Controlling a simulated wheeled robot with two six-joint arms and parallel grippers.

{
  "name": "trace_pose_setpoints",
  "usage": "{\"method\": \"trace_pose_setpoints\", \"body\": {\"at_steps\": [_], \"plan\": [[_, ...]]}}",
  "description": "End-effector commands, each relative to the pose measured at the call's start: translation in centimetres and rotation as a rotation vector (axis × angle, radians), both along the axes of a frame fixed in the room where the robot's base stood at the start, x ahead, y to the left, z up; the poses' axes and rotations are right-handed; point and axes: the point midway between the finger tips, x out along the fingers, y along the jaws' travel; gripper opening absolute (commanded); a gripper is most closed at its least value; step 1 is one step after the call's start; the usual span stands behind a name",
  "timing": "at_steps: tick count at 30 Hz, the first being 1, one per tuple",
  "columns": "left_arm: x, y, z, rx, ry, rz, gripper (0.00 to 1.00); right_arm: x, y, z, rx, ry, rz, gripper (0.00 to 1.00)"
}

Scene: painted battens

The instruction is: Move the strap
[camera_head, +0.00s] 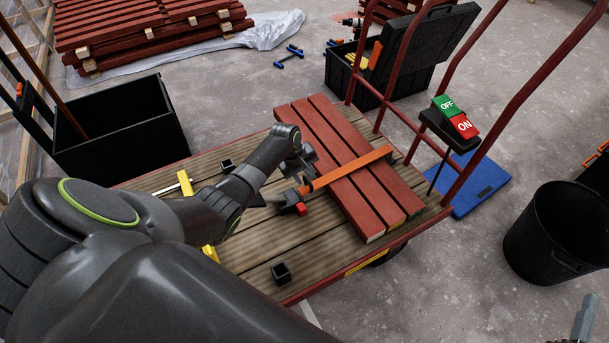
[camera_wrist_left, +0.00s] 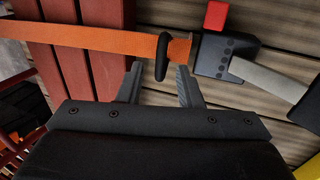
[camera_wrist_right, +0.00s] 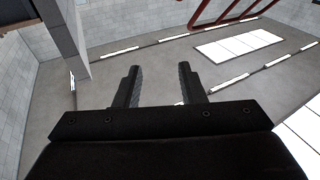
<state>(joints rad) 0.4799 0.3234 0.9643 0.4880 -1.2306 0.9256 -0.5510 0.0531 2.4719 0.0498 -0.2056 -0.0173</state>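The orange strap (camera_head: 352,168) lies across three red battens (camera_head: 345,150) stacked on the wooden deck of a cart. My left gripper (camera_head: 297,172) is above the deck at the buckle end of the strap. In the left wrist view its fingers (camera_wrist_left: 160,84) are apart and empty, with the ring just past the fingertips.
The cart deck (camera_head: 250,258) carries a yellow tool (camera_head: 186,184) and small black sockets (camera_head: 281,273). Red rails and an OFF/ON switch box (camera_head: 450,120) stand along its right side. Black bins stand left (camera_head: 120,130) and right (camera_head: 550,235). More battens (camera_head: 140,30) lie behind.

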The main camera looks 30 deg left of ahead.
Motion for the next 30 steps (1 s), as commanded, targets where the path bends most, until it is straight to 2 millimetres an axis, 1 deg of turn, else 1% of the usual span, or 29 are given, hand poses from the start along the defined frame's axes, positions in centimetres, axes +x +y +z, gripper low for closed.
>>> {"method": "trace_pose_setpoints", "body": {"at_steps": [3,6,14,15,22,23,30], "plan": [[0.1,0.0,-0.3,0.0,0.0,0.0,0.33,-0.1,0.1,0.8,-0.012,-0.048,0.001,0.36],[0.1,-0.1,-0.4,0.001,0.001,0.0,0.33,-0.1,0.1,1.2,-0.018,-0.069,0.001,0.36],[0.1,-0.1,-0.4,0.0,0.0,0.0,0.33,-0.1,0.1,1.4,-0.019,-0.076,0.001,0.36],[0.1,-0.1,-0.4,0.0,0.0,0.0,0.31,-0.1,0.1,1.4,-0.019,-0.076,0.001,0.36],[0.1,-0.1,-0.4,0.0,0.0,0.0,0.01,-0.1,0.1,1.4,-0.019,-0.075,0.001,0.36],[0.1,-0.1,-0.4,0.0,0.0,0.0,0.0,-0.1,0.1,1.4,-0.019,-0.075,0.001,0.36],[0.1,-0.1,-0.4,0.0,0.0,0.0,0.0,-0.1,0.0,1.3,-0.016,-0.074,0.0,0.36]]}}
